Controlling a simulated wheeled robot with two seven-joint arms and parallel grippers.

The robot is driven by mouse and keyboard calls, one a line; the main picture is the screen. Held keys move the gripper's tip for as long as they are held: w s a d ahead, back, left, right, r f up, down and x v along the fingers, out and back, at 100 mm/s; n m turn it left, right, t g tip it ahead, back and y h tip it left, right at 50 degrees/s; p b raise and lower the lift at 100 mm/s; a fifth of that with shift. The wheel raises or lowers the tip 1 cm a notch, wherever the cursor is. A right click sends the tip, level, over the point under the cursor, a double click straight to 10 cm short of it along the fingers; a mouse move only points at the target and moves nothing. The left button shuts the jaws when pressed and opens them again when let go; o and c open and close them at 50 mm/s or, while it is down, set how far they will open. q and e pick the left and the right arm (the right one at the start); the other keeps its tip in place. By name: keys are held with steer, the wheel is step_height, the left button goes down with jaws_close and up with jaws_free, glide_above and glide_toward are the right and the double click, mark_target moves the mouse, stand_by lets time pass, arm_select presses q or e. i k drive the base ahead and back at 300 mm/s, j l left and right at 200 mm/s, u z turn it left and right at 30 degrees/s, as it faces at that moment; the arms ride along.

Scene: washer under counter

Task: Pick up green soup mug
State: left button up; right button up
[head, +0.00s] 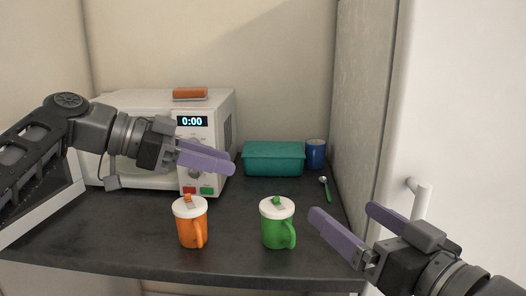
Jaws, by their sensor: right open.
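The green soup mug (278,226) with a white lid stands upright near the front of the dark counter, its handle on the right. My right gripper (341,224) is open and empty, to the right of the green mug and apart from it, with its purple fingers pointing up and left. My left gripper (232,166) is in front of the microwave, above and left of the green mug. Its purple fingers look close together, and I cannot tell whether they are shut.
An orange lidded mug (190,224) stands left of the green one. A white microwave (226,115) with an orange item (190,94) on top, a teal box (274,159), a blue cup (316,153) and a green-handled spoon (326,188) are behind. A tall white door (455,130) bounds the right.

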mark_target(278, 232)
steer(key=k+l, duration=0.7)
steer(key=k, duration=0.1)
